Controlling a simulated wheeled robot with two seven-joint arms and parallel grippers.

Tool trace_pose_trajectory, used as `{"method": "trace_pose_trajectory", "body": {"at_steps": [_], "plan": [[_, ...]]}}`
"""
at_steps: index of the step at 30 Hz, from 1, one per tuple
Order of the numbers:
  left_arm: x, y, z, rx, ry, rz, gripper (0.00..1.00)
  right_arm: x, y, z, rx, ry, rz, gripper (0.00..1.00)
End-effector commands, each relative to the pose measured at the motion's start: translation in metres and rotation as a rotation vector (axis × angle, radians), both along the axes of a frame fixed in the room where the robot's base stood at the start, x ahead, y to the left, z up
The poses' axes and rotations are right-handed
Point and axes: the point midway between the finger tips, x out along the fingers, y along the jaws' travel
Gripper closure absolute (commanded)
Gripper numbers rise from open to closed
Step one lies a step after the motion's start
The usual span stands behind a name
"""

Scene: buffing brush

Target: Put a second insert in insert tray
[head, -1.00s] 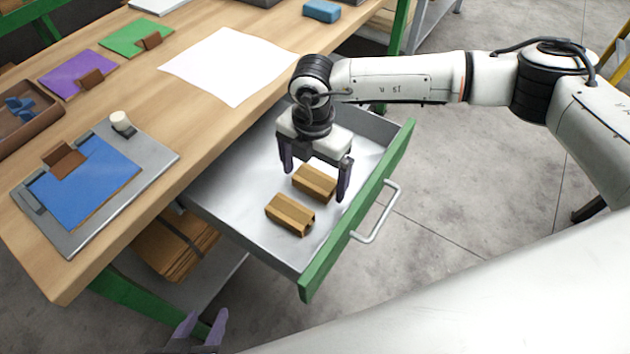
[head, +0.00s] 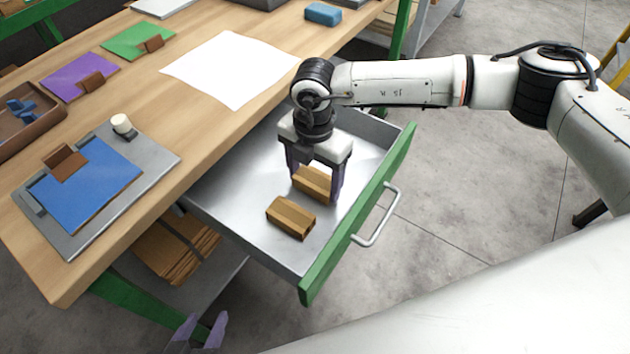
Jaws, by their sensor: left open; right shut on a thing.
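Two brown grooved blocks lie in the open drawer (head: 235,190). The nearer block (head: 290,218) lies free. My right gripper (head: 316,184) reaches down into the drawer, shut on the farther block (head: 312,179), with one finger at each side of it. The gripper partly covers this block, and I cannot tell whether it still touches the drawer floor. My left gripper (head: 198,332) is open and empty at the bottom edge, below the table; only its fingertips show. A brown tray (head: 50,127) with blue pieces in it stands at the left edge, partly cut off.
On the wooden table (head: 190,130) are a grey fixture (head: 150,165) with a blue sheet, purple (head: 68,82) and green (head: 125,42) sheets with brown clips, white paper (head: 235,68) and a blue block (head: 322,13). The drawer's green front (head: 350,235) with its handle stands out.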

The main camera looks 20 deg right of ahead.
Motion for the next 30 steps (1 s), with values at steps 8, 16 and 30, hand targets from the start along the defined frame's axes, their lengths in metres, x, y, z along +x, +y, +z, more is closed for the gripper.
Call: {"method": "trace_pose_trajectory", "body": {"at_steps": [8, 16, 30], "plan": [[-0.001, 0.000, 0.002, 0.000, 0.001, 0.000, 0.58, 0.001, 0.000, 0.057, 0.000, -0.004, 0.000, 0.52], [-0.001, 0.000, 0.002, 0.001, 0.002, -0.001, 0.58, 0.000, 0.000, 0.087, -0.001, -0.002, 0.000, 0.52], [0.002, 0.003, 0.020, 0.000, -0.005, 0.009, 0.58, -0.002, -0.003, 0.160, -0.002, -0.002, 0.090, 0.52]]}}
